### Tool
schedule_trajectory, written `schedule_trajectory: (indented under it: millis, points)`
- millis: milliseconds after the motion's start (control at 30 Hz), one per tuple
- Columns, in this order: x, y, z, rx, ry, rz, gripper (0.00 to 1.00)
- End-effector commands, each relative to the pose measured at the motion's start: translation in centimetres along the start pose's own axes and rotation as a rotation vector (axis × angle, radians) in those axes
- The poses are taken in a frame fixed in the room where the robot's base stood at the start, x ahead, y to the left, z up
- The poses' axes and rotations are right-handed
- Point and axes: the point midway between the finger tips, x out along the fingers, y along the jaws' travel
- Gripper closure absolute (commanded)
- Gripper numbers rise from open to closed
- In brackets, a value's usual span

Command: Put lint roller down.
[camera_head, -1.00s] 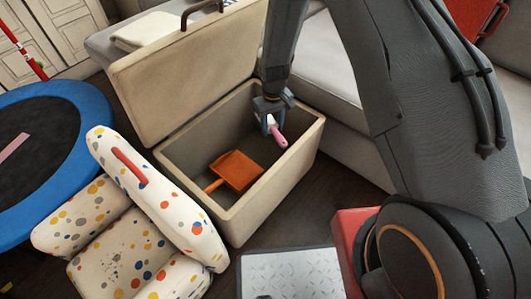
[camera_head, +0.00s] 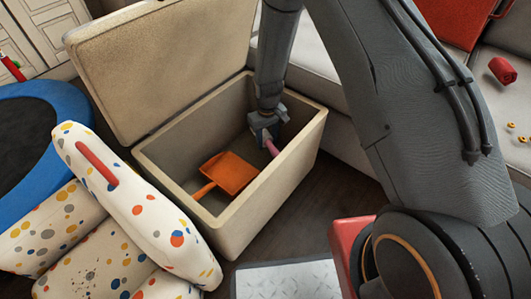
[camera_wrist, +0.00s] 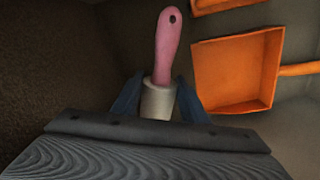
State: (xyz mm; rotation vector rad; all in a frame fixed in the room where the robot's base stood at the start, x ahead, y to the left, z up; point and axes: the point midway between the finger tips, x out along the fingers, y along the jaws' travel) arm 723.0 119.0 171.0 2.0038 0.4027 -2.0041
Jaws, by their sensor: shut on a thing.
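The lint roller (camera_wrist: 168,50) has a pink handle and a pale roller head. In the wrist view my gripper (camera_wrist: 158,98) is shut on its pale head, and the handle points away from the jaws. In the head view my gripper (camera_head: 266,134) is down inside the open storage box (camera_head: 235,222), near its right side. There only the pink handle of the lint roller (camera_head: 271,147) shows; the arm and jaws hide the rest. I cannot tell whether the roller touches the box floor.
An orange dustpan (camera_head: 231,172) lies in the box, left of my gripper; it also shows in the wrist view (camera_wrist: 238,72). The box lid (camera_head: 160,60) stands open behind. A spotted cushioned seat (camera_head: 145,205) is close on the left. A sofa is behind right.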

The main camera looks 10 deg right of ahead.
Motion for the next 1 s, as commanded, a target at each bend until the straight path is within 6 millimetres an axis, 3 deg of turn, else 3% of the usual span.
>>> schedule_trajectory:
  millis: [33,267,500,1000]
  points:
    - [1.2,0.0,0.0,0.0,-0.002,0.0,0.81]
    - [3.3,0.0,-0.1,0.0,0.0,0.0,0.81]
    - [6.9,0.0,-0.1,0.0,0.0,0.0,0.81]
    - [7.6,0.0,0.0,0.0,0.0,0.0,0.81]
